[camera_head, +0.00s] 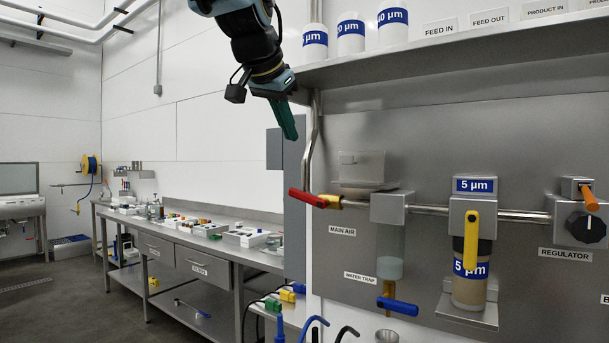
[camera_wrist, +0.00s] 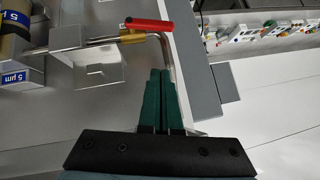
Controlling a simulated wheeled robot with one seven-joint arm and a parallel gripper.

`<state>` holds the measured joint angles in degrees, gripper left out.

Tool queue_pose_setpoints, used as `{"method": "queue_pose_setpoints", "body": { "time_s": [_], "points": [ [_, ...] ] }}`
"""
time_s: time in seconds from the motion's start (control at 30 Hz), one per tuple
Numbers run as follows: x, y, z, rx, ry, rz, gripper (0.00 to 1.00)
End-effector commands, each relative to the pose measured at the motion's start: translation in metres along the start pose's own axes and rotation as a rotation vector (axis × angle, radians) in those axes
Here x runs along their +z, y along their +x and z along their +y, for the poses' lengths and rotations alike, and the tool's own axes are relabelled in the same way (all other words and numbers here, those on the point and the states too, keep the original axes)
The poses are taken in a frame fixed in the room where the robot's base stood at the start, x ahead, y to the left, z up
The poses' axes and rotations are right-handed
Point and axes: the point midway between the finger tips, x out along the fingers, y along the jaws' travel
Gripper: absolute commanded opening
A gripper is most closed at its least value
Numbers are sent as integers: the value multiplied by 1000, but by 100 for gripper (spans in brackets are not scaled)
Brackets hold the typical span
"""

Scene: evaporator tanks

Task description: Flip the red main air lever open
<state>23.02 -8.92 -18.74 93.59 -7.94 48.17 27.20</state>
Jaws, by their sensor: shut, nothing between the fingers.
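The red main air lever (camera_head: 307,198) sits on a brass valve at the left end of the pipe, above the "MAIN AIR" label (camera_head: 342,231). It points left, roughly across the upright bent pipe. In the wrist view the red lever (camera_wrist: 149,24) shows near the top, beyond the fingertips. My gripper (camera_head: 291,137) hangs above the lever with its green fingers pointing down, apart from it. In the wrist view the gripper's green fingers (camera_wrist: 160,72) are together and empty, with a visible gap to the lever.
A shelf (camera_head: 450,58) with bottles runs above the panel. A clear-lidded water trap (camera_head: 390,240) with a blue lever, a 5 µm filter (camera_head: 472,260) and a regulator (camera_head: 586,228) stand right of the lever. A steel bench (camera_head: 190,235) with small items stands left.

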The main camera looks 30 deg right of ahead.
Motion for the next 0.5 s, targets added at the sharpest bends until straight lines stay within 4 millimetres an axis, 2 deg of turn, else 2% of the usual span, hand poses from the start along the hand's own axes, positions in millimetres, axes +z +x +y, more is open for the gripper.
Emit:
{"method": "queue_pose_setpoints", "body": {
  "time_s": [0.47, 0.5],
  "points": [
    [0, 92, -1, 4, -4, -5, 0],
    [7, 96, -1, 2, -4, -7, 0]
  ]
}}
